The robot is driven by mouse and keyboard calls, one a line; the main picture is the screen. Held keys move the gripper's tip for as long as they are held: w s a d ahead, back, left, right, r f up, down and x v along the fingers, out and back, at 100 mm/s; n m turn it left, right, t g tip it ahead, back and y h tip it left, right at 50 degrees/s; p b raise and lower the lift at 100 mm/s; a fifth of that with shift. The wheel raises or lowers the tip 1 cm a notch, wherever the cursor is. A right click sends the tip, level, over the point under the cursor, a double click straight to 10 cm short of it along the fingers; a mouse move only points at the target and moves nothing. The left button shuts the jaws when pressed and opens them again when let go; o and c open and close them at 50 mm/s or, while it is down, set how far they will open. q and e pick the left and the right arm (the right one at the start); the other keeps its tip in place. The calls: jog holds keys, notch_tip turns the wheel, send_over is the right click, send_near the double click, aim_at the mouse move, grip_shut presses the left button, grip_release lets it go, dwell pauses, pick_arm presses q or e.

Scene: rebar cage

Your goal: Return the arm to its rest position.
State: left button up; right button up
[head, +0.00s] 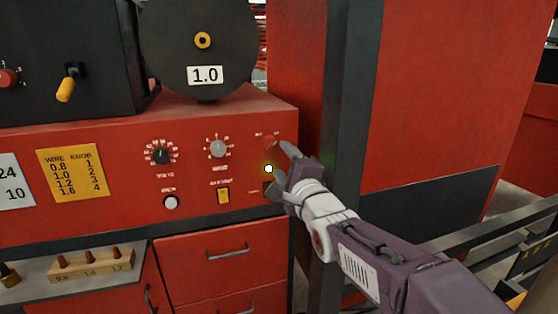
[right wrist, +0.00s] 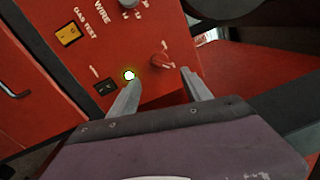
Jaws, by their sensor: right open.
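My right gripper (head: 280,162) is in front of the right end of the red machine panel (head: 120,185). Its fingers are apart with nothing between them. In the right wrist view the open fingers (right wrist: 158,80) point at the panel. A red knob (right wrist: 160,60) shows beyond the gap between them; in the head view the knob (head: 271,140) is by the upper fingertip. I cannot tell whether a finger touches it. A small lamp (right wrist: 129,75) glows white-green next to one fingertip, and a black switch (right wrist: 104,87) is beside it. My left gripper is not in view.
A dark upright post (head: 345,130) stands close to my right forearm. Metal rails (head: 490,230) run at the right. Drawers (head: 220,258) with handles are below the panel. A wire spool (head: 195,45) marked 1.0 is above. A wooden block (head: 90,265) sits on a shelf.

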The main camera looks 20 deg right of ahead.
jog(key=s+f+n+g, duration=0.2)
jog(key=f+g, duration=0.2)
jog(key=f, duration=0.9)
jog(key=s+f+n+g, duration=0.2)
jog(key=f+n+g, duration=0.15)
jog(key=f, duration=0.95)
jog(key=s+f+n+g, duration=0.5)
jog(key=s+f+n, duration=0.2)
jog(key=s, duration=0.2)
jog(key=s+f+n+g, duration=0.5)
jog(key=s+f+n, duration=0.1)
jog(key=s, duration=0.4)
jog(key=shift+s+a+f+n, duration=0.2)
jog(key=shift+f+n, duration=0.15)
jog(key=shift+n, duration=0.3)
